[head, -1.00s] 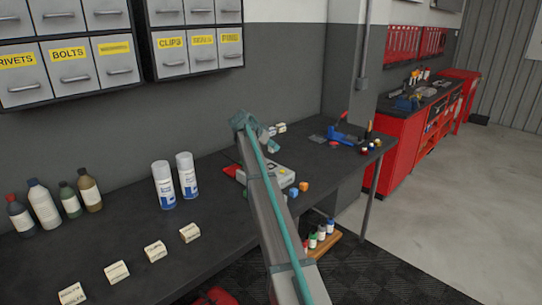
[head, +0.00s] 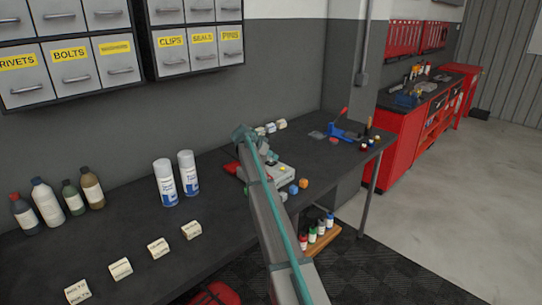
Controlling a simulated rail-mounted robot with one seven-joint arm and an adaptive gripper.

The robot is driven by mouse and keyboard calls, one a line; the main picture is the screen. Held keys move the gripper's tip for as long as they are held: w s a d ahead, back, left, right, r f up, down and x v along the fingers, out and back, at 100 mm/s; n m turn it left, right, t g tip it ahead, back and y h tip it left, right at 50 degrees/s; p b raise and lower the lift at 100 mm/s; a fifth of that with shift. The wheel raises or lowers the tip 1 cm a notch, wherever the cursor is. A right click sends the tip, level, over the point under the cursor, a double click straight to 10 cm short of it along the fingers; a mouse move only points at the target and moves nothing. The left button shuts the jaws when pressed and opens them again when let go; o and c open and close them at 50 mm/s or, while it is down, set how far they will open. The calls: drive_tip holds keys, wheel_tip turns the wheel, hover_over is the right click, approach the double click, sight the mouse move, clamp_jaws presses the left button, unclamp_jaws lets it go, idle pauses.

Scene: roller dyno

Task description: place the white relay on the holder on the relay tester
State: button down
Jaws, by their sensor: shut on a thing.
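The relay tester (head: 284,173) is a pale box on the dark bench, with a small yellow spot on top; my arm covers its left part. My gripper (head: 267,155) is over the tester's back left part, small and partly hidden by my arm. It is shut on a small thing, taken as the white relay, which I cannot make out. The holder cannot be told apart at this size. Orange (head: 304,183) and blue (head: 293,189) cubes stand beside the tester's right front, with another small cube partly beside my arm.
Small pale boxes (head: 282,124) stand behind my gripper. A blue tool with a red handle (head: 341,128) stands at the back right. Two spray cans (head: 188,173) and several labelled blocks (head: 158,247) stand to the left.

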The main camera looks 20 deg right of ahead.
drive_tip(key=shift+f, duration=0.1)
drive_tip(key=shift+f+b, duration=0.4)
drive_tip(key=shift+b, duration=0.05)
drive_tip(key=shift+f, duration=0.15)
drive_tip(key=c, duration=0.9)
unclamp_jaws()
drive_tip(key=shift+r+p, duration=0.5)
drive_tip(key=shift+r, duration=0.2)
drive_tip(key=b+v, duration=0.3)
drive_tip(key=v, duration=0.9)
drive_tip(key=shift+f, duration=0.15)
